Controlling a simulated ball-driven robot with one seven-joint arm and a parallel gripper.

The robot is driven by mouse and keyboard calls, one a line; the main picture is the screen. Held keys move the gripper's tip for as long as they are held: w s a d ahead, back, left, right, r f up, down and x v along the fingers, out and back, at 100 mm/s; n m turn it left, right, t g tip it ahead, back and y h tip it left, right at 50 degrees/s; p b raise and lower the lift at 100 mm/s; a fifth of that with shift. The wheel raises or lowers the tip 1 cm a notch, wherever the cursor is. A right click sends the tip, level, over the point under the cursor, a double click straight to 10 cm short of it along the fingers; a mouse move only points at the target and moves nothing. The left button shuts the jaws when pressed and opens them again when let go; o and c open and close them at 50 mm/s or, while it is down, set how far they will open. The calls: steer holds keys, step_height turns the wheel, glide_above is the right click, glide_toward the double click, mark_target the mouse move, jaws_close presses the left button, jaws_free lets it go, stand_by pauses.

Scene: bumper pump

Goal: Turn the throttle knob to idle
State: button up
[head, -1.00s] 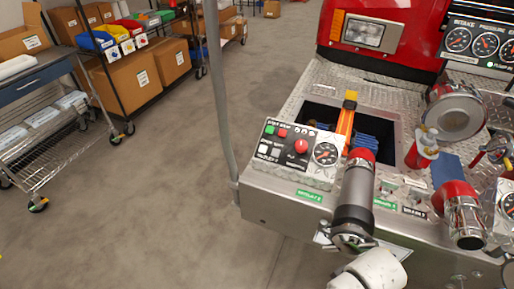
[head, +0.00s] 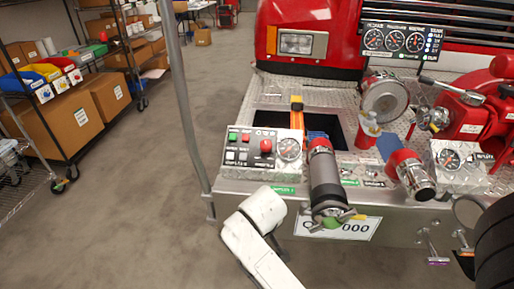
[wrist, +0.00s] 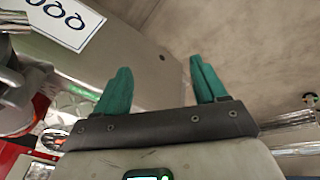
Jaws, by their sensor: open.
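A small control panel (head: 248,163) stands on the left of the truck's metal bumper deck. It carries a red round knob (head: 266,146), probably the throttle knob, beside a dial gauge (head: 289,149) and green, red and pale buttons. Its lettering is too small to read for the knob's setting. My gripper (wrist: 160,68) shows in the wrist view with two teal fingers spread apart and nothing between them. It is out of sight in the head view, where only my white arm shows below the panel. The knob does not show in the wrist view.
A thick capped pipe (head: 324,180) stands out just right of the panel. A grey upright pole (head: 186,100) rises left of it. A number plate (head: 338,227) hangs on the bumper front and shows in the wrist view (wrist: 65,20).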

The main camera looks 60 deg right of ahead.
steer(key=w+d+r+m+h+b, duration=0.1)
steer(key=w+d+r+m+b, duration=0.15)
steer(key=w+d, duration=0.4)
steer(key=m+b, duration=0.7)
steer(key=b, duration=0.1)
glide_toward(266, 144)
steer(key=shift+g, duration=0.3)
steer(key=x, duration=0.9)
steer(key=shift+w+b, duration=0.3)
steer(key=shift+b, duration=0.1)
steer(key=shift+c, duration=0.3)
steer(key=c, duration=1)
steer(key=shift+r+p, duration=0.15)
steer(key=shift+p, duration=0.3)
